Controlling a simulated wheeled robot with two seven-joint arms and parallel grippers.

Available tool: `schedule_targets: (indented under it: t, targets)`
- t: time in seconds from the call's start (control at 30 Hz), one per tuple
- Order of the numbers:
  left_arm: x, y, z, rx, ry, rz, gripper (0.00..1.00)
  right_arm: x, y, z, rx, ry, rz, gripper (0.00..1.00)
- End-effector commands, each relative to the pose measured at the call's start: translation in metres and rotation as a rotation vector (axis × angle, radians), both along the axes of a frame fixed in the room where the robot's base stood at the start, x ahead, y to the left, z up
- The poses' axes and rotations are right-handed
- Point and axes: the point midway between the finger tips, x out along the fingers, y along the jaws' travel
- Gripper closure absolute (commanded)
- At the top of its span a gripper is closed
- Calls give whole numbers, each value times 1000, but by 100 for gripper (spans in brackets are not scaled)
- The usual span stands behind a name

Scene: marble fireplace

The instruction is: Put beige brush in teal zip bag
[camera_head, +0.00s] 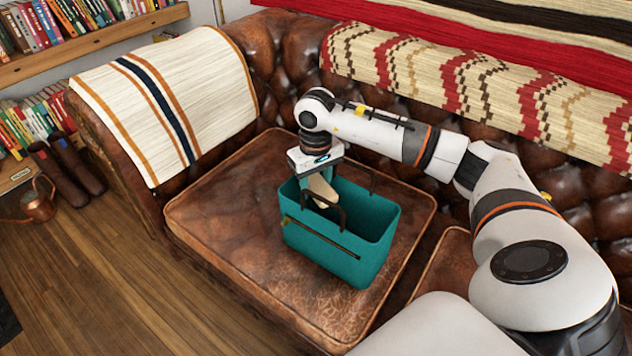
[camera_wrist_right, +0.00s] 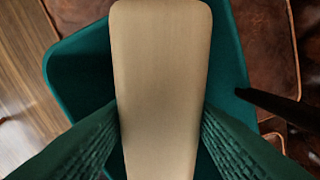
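The teal zip bag (camera_head: 330,244) stands open-topped on the brown leather seat, with a zip along its front and dark handles. My right gripper (camera_head: 322,195) is over the left part of the bag's opening, pointing down. It is shut on the beige brush (camera_head: 321,187), which is at the mouth of the bag; its lower end is hidden. In the right wrist view the beige brush (camera_wrist_right: 162,80) lies between the two fingers, with the teal bag (camera_wrist_right: 82,72) around and below it. My left gripper is not in view.
The tufted leather sofa back and a patterned blanket (camera_head: 480,85) rise behind the bag. A striped throw (camera_head: 170,100) covers the left armrest. Bare seat (camera_head: 225,215) lies left of the bag. A copper watering can (camera_head: 38,203) stands on the floor at far left.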

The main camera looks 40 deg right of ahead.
Motion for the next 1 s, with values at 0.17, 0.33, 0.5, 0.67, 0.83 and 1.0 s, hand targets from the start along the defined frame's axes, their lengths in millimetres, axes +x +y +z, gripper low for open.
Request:
schedule_targets:
  t: [0.17, 0.33, 0.5, 0.67, 0.83, 1.0]
  targets:
    - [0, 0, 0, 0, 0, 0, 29, 0, 0, 0, 0, 0, -1, 35]
    - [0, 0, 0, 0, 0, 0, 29, 0, 0, 0, 0, 1, -1, 35]
    - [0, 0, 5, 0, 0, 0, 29, 0, 0, 10, -1, -1, 0, 35]
    - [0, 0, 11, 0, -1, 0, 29, 1, 0, 40, -1, -4, -1, 35]
    - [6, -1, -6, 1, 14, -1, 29, 1, -1, 78, 0, -3, -1, 35]
    - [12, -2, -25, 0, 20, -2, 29, 0, 0, 107, 1, -2, 0, 35]
